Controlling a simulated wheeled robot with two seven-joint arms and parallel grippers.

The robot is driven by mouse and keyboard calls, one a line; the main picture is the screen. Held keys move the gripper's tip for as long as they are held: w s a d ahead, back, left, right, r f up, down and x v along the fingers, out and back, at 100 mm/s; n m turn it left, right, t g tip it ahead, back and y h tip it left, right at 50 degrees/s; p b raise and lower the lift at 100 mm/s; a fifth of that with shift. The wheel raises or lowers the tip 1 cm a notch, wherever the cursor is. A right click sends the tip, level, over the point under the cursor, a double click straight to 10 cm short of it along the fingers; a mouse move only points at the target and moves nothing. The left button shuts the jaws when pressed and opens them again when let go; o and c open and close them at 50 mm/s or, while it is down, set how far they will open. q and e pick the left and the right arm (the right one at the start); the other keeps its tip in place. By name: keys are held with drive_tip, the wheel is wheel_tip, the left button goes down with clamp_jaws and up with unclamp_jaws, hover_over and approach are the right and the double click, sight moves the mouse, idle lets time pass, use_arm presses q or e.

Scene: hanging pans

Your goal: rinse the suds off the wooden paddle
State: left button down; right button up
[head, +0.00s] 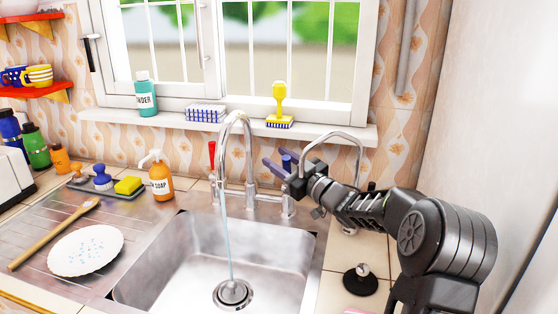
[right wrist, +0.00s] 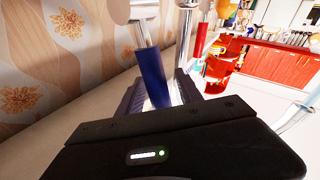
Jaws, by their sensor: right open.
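The wooden paddle (head: 52,235) lies slantwise on the ribbed steel drainboard at the left; I cannot make out suds on it. The chrome faucet (head: 233,125) pours a thin stream of water (head: 226,235) into the sink (head: 180,255). My right gripper (head: 279,166) is open at the blue tap handle (head: 287,161), at the right of the faucet. In the right wrist view the blue handle (right wrist: 152,78) stands between the fingers; contact is unclear. The red tap handle (head: 212,156) is on the left. My left gripper is not in view.
A white plate with blue specks (head: 86,250) lies beside the paddle. A second curved spout (head: 335,137) rises near my right wrist. The sink basin is empty of dishes.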

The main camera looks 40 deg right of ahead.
sight(290, 167)
drive_tip(key=shift+s, duration=0.1)
drive_tip(key=shift+s+d+f+b, duration=0.15)
drive_tip(key=shift+s+f, duration=0.05)
drive_tip(key=shift+s, duration=1.05)
drive_tip(key=shift+s+d+f+b, duration=0.1)
drive_tip(key=shift+s+f+b, duration=0.1)
drive_tip(key=shift+s, duration=1.05)
drive_tip(key=shift+s+d+f+b, duration=0.15)
drive_tip(key=shift+s+f, duration=0.05)
drive_tip(key=shift+s, duration=1.05)
